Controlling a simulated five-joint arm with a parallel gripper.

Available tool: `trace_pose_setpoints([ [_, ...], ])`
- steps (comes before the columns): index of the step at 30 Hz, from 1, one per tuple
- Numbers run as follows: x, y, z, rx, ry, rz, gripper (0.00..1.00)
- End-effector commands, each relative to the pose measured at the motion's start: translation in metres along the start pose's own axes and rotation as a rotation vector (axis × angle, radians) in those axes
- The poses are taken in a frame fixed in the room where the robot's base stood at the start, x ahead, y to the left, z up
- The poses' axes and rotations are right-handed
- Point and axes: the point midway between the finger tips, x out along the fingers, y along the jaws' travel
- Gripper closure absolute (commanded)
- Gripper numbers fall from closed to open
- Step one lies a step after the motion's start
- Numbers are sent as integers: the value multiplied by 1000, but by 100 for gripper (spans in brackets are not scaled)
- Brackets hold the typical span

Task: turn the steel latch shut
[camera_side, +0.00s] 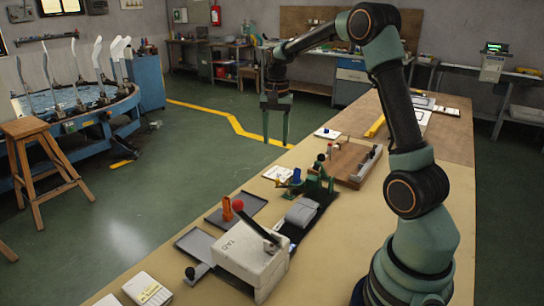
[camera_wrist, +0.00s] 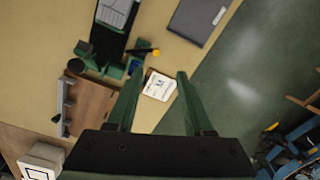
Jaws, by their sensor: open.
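A wooden board (camera_side: 347,158) lies on the bench, with a steel bar (camera_side: 367,164) along its right edge. In the wrist view the steel piece (camera_wrist: 65,106) shows at the board's left edge, with a dark round knob (camera_wrist: 57,119) near its end. I cannot tell for sure that this piece is the latch, or how it is turned. My gripper (camera_side: 276,140) is open and empty, pointing down, high and apart from the board. In the wrist view its fingers (camera_wrist: 158,74) are spread, with the board to their left.
A green clamp (camera_side: 312,183) with dark knobs stands beside the board. A white card (camera_wrist: 159,86) shows between my fingers. A wooden stool (camera_side: 27,128) stands at left.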

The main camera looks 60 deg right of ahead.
Motion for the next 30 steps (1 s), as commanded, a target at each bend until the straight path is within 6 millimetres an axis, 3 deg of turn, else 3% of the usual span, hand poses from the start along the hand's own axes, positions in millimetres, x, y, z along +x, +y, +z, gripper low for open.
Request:
trace_pose_setpoints([
  [3,11,4,-12,55,-16,15,48],
  [10,28,5,-14,71,-22,21,48],
  [21,97,6,-12,68,-23,22,48],
  [30,130,6,-12,68,-20,19,48],
])
